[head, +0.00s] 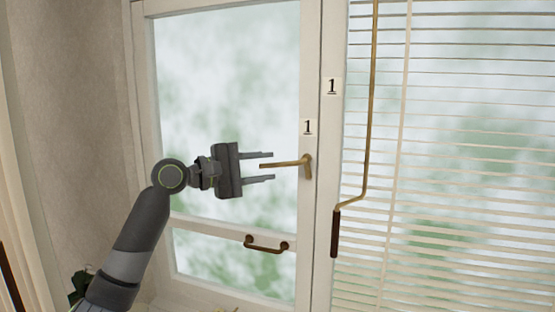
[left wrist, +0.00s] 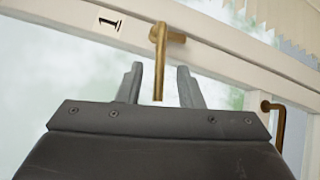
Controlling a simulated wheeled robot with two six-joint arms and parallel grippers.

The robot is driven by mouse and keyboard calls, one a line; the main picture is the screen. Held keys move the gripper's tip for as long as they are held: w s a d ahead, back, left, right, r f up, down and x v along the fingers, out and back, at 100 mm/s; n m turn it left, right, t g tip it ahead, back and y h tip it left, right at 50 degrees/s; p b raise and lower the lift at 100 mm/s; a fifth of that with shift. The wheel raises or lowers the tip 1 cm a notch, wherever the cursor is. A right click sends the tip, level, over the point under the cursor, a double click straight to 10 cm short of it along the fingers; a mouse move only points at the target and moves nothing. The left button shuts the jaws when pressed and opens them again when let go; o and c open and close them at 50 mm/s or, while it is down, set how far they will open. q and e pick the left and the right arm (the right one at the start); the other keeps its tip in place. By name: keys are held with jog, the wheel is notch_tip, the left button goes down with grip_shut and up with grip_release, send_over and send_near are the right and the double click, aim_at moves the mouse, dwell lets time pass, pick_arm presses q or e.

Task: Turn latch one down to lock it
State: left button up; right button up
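Latch one (head: 285,163) is a brass lever on the white window frame, beside a label with the number 1 (head: 308,127). Its handle points left, roughly level, from its mount. My left gripper (head: 263,167) is open, with one finger above the lever's free end and one below it in the head view. In the left wrist view the latch (left wrist: 160,50) reaches in between the two spread fingers (left wrist: 157,85). I cannot tell that either finger touches it. My right gripper is not in view.
A brass pull handle (head: 266,245) sits on the lower rail of the window. A brass crank rod with a dark grip (head: 335,233) hangs to the right, in front of slatted blinds (head: 460,160). A second number 1 label (head: 331,86) is on the frame post. A plain wall (head: 70,90) stands at left.

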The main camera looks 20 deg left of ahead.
aim_at(274, 165)
pick_arm(q)
jog(key=shift+p+x, duration=0.4)
jog(key=shift+x, duration=1.6)
jog(key=shift+s, duration=0.1)
grip_shut()
